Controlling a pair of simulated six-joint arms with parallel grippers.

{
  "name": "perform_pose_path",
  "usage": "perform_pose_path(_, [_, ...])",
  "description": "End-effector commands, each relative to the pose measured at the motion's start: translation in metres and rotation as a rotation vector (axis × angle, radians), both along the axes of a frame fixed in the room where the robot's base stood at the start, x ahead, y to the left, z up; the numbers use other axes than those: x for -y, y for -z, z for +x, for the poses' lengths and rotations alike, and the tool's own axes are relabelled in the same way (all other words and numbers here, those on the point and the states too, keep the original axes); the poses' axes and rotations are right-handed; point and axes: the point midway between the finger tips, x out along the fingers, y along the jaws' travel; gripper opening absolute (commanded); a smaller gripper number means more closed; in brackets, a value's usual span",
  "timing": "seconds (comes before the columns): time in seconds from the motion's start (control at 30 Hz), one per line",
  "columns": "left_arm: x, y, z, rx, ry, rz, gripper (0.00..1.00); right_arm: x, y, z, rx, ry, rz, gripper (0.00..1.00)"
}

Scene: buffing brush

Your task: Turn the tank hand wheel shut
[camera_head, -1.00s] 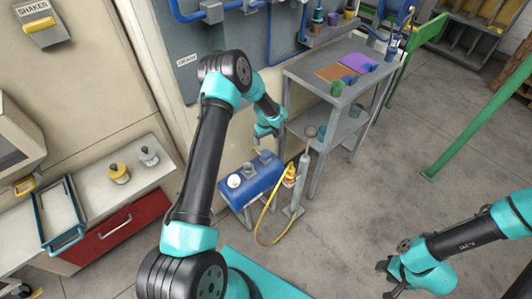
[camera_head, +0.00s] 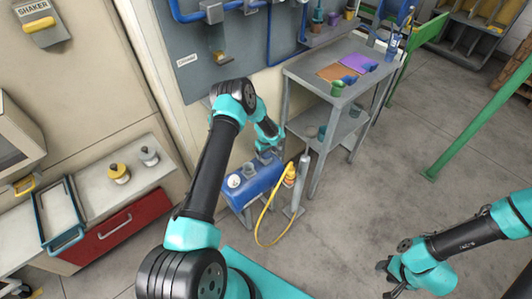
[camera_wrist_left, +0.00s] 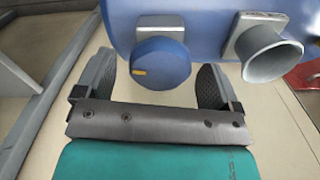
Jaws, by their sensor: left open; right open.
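The blue tank (camera_head: 262,183) stands on a low grey stand left of the grey shelf cart. Its hand wheel (camera_wrist_left: 160,63), a round blue knob with a yellow mark at its left side, shows in the left wrist view on a grey block. My left gripper (camera_head: 269,152) is above the tank. In the left wrist view my left gripper (camera_wrist_left: 157,74) is open, with one finger on each side of the wheel and a small gap visible at each side. In the head view the wheel is hidden behind my gripper. My right gripper (camera_head: 384,278) is open and empty over the floor.
A grey funnel-like fitting (camera_wrist_left: 270,55) sits beside the wheel on the tank. A yellow hose (camera_head: 264,222) and a grey upright cylinder (camera_head: 300,183) stand right of the tank. The shelf cart (camera_head: 318,88) is close behind.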

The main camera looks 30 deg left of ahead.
Motion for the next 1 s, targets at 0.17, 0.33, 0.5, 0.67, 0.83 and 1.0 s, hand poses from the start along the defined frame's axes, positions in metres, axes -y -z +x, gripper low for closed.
perform_pose_path(0.17, [0.0, -0.0002, -0.0001, 0.0, 0.0, 0.0, 0.78, 0.0, 0.0, 0.0, 0.0, 0.0, 0.0, 0.43])
perform_pose_path(0.33, [0.0, -0.0002, -0.0001, 0.0, 0.0, 0.0, 0.61, 0.0, 0.0, 0.0, 0.0, 0.0, 0.0, 0.43])
perform_pose_path(0.5, [0.0, -0.0002, -0.0001, 0.0, 0.0, 0.0, 0.45, 0.0, 0.0, 0.0, 0.0, 0.0, 0.0, 0.43])
perform_pose_path(0.67, [0.0, -0.0003, -0.0001, 0.0, 0.001, 0.0, 0.4, 0.0, 0.0, 0.0, 0.0, 0.0, 0.0, 0.43])
perform_pose_path(0.83, [0.0, -0.0003, -0.0001, 0.0, 0.017, 0.0, 0.4, 0.0, 0.0, 0.0, 0.0, 0.0, 0.0, 0.43])
perform_pose_path(1.0, [0.0, -0.0003, -0.0001, 0.0, 0.069, 0.0, 0.4, 0.0, 0.0, 0.0, 0.0, 0.0, 0.0, 0.43])
